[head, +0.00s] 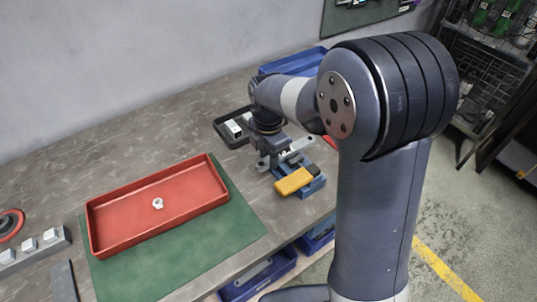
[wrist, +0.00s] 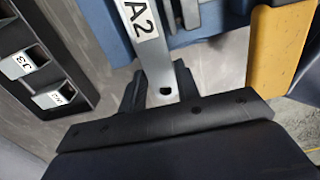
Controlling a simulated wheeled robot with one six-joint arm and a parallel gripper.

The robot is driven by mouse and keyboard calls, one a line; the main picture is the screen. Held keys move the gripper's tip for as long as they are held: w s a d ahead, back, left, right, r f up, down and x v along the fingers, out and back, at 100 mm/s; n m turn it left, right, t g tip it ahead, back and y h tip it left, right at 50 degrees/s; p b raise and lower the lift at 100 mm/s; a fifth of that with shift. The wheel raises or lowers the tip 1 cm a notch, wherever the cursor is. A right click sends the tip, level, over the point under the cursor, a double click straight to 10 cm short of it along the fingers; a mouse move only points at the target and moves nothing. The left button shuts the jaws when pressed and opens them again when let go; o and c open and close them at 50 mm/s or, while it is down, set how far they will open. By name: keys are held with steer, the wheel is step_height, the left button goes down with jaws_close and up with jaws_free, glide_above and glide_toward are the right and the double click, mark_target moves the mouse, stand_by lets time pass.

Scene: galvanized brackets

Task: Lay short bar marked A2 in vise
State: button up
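The short bar (wrist: 159,68) is a flat grey metal strip with a white label reading A2 and a dark hole near its lower end in the wrist view. My gripper (wrist: 160,88) has a dark finger on each side of this end and appears shut on it. The bar runs from the fingers over the blue vise (wrist: 205,30), whose grey jaws show beside it. In the head view my gripper (head: 276,155) is at the vise (head: 314,186), partly hiding it. I cannot tell whether the bar touches the vise.
A yellow-orange block (head: 295,180) is at the front of the vise. A black tray (head: 232,138) with white-labelled pieces stands behind left. A red tray (head: 120,226) holding a small light part lies on a green mat (head: 205,252). Blue bins (head: 250,283) sit below the table edge.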

steer(key=o, duration=0.5)
steer(key=shift+c, duration=0.2)
step_height(320, 180, up, 11)
steer(key=shift+f, duration=0.2)
step_height(320, 180, down, 11)
steer(key=shift+f, duration=0.1)
steer(key=shift+r+p, duration=1.15)
steer(key=shift+r, duration=0.75)
